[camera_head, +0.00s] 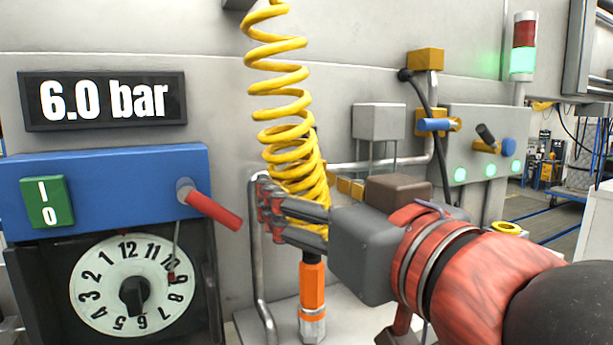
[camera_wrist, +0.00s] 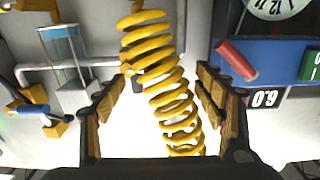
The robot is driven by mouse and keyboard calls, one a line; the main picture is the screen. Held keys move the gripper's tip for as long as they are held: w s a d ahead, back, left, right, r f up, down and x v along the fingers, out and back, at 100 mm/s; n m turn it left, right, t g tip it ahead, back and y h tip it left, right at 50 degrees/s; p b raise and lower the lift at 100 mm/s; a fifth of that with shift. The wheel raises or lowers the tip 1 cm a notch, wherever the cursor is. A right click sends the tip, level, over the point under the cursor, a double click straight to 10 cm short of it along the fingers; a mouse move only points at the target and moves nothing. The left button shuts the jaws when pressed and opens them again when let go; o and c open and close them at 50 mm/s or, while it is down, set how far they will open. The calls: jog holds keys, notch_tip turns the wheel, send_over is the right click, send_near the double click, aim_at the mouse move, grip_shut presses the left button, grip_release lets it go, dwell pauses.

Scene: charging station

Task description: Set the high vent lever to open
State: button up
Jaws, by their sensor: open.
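No lever carries a readable vent label, so I cannot tell which is the high vent lever. A blue-handled lever (camera_head: 436,125) sits on a yellow valve at the right, its handle near horizontal; it also shows at the left of the wrist view (camera_wrist: 30,110). A red lever (camera_head: 212,208) on the blue box slopes down to the right; it also shows in the wrist view (camera_wrist: 237,60). My gripper (camera_head: 268,205) is open, apart from both levers. In the wrist view, its fingers (camera_wrist: 160,76) appear either side of a yellow coiled hose; contact is unclear.
The yellow coiled hose (camera_head: 279,107) hangs in front, above an orange fitting (camera_head: 312,285). A dial (camera_head: 132,285) and a 6.0 bar display (camera_head: 103,101) are at left. A grey panel (camera_head: 462,155) with lights and a small black lever (camera_head: 486,135) stands at right.

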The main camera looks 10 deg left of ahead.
aim_at(296, 185)
jog(key=p+x, duration=0.1)
jog(key=x, duration=0.4)
jog(key=shift+w+a+f, duration=0.1)
jog(key=shift+w+a, duration=0.1)
jog(key=shift+w, duration=0.1)
jog(key=c, duration=0.3)
jog(key=c, duration=1.4)
